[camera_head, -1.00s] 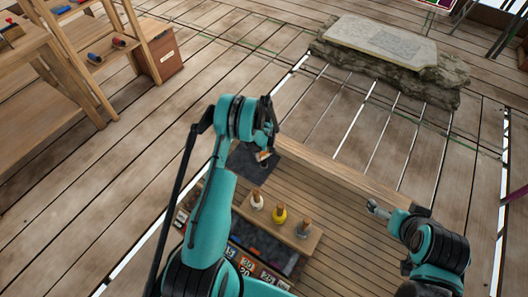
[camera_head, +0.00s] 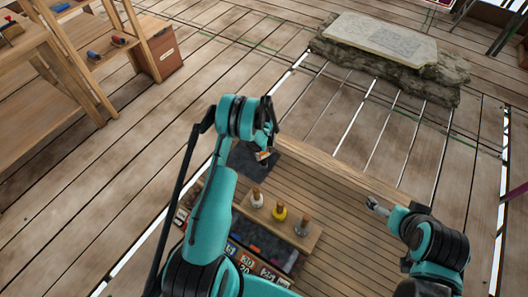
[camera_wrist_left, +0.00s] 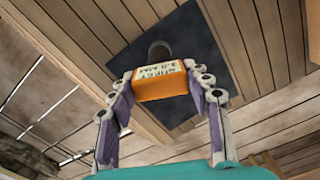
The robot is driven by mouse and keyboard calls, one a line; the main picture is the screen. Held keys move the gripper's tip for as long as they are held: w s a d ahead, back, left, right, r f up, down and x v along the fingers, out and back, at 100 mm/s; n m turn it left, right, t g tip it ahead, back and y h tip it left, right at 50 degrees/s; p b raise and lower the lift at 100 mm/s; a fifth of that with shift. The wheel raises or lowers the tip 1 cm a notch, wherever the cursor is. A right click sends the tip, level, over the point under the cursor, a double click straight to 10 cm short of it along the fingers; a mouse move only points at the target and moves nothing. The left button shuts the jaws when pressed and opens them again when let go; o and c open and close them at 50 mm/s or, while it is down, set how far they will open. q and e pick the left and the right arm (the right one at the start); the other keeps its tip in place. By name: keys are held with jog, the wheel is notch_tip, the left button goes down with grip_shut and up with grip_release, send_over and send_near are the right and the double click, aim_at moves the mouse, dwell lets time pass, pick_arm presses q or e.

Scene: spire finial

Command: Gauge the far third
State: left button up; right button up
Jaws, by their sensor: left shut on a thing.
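My left gripper (camera_head: 263,150) is shut on a small orange block (camera_wrist_left: 160,84) with a pale label; its print is too small to read surely. In the left wrist view the two fingers (camera_wrist_left: 160,95) press on the block's two ends. The block is above a dark square mat (camera_head: 252,164); the mat also shows in the left wrist view (camera_wrist_left: 205,50). A round dark spot (camera_wrist_left: 159,50) shows on the mat beyond the block. I cannot tell whether the block touches it. My right gripper (camera_head: 374,204) is over the bench's right part, away from the block; its jaws are too small to judge.
Three wooden-handled pieces, white (camera_head: 257,199), yellow (camera_head: 279,213) and grey (camera_head: 303,228), stand on a wooden strip (camera_head: 318,240). A dark tray (camera_head: 290,263) with labelled cards lies nearer. A stone slab (camera_head: 380,42) is far back; shelves (camera_head: 75,50) stand at left.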

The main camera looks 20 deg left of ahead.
pick_arm(q)
jog(key=shift+f, duration=0.85)
dwell(1.0)
jog(key=shift+r, duration=0.1)
jog(key=shift+r+p, duration=1.05)
jog(key=shift+r, duration=1.35)
jog(key=shift+f, duration=0.15)
